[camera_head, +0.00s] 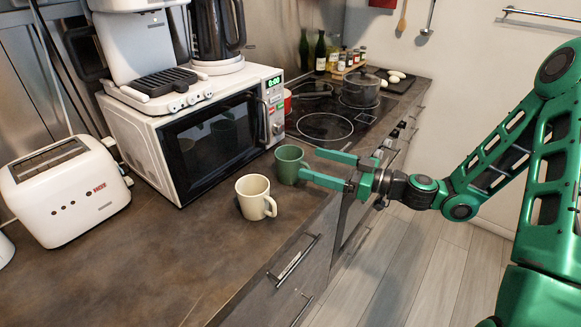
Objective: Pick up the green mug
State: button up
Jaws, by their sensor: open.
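The green mug (288,165) stands upright on the dark countertop, in front of the microwave's right end. My gripper (320,168) comes in from the right, over the counter's front edge, with its two green fingers pointing left. The fingers are spread apart. The nearer finger's tip overlaps the mug's right side in the picture; I cannot tell whether it touches. The mug's handle is not clearly visible.
A cream mug (253,197) stands close to the green mug, at its lower left. A white microwave (190,135) is behind, and a white toaster (66,190) is at the left. A stove with a pot (360,90) lies beyond. The front-left counter is clear.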

aim_at(302, 161)
jog(key=x, duration=0.3)
jog(key=shift+s+a, duration=0.1)
jog(key=shift+s, duration=0.2)
jog(key=shift+f+x, duration=0.15)
jog(key=shift+x, duration=1.15)
jog(key=shift+f+x, duration=0.15)
jog(key=shift+x, duration=1.15)
jog(key=c, duration=1.3)
jog(key=shift+r, duration=0.1)
jog(key=shift+c, duration=0.2)
